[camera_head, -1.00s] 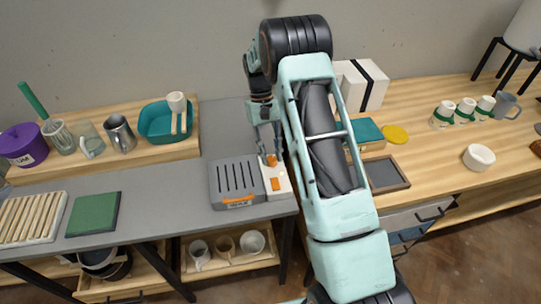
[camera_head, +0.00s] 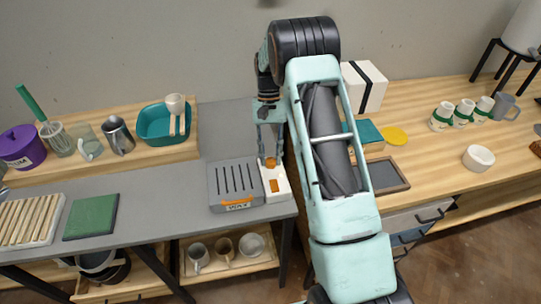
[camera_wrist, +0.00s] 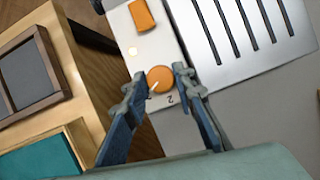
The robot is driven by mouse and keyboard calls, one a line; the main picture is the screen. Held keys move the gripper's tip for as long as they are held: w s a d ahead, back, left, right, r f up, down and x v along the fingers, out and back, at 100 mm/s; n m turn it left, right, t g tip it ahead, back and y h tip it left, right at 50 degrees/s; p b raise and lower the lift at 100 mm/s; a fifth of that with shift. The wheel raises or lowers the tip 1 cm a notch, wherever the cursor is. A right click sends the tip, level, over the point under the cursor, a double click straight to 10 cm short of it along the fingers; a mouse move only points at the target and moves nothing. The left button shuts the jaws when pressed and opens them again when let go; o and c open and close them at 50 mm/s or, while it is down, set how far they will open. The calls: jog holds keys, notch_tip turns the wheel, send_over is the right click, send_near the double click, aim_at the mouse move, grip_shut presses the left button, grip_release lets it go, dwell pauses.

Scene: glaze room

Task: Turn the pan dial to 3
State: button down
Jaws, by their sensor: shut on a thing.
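The wax pan (camera_head: 234,184) is a grey slotted unit on the grey bench, with a white control panel (camera_head: 282,190) along its right side. The round orange pan dial (camera_wrist: 160,79) has a short white pointer line, angled toward the lower left in the wrist view. A printed "2" (camera_wrist: 170,99) shows just below the dial; other marks are hidden or unreadable. My gripper (camera_wrist: 159,79) is shut on the dial, one finger on each side. In the head view my gripper (camera_head: 271,158) reaches down to the panel from above.
An orange switch (camera_head: 274,185) and a small pale light (camera_wrist: 133,51) share the panel. A framed dark tray (camera_head: 386,176) and a teal block (camera_head: 368,134) lie on the wooden bench to the right. A green mat (camera_head: 91,217) lies left of the pan.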

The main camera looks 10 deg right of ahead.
jog(key=c, duration=1.6)
grip_release()
jog(key=v, duration=1.2)
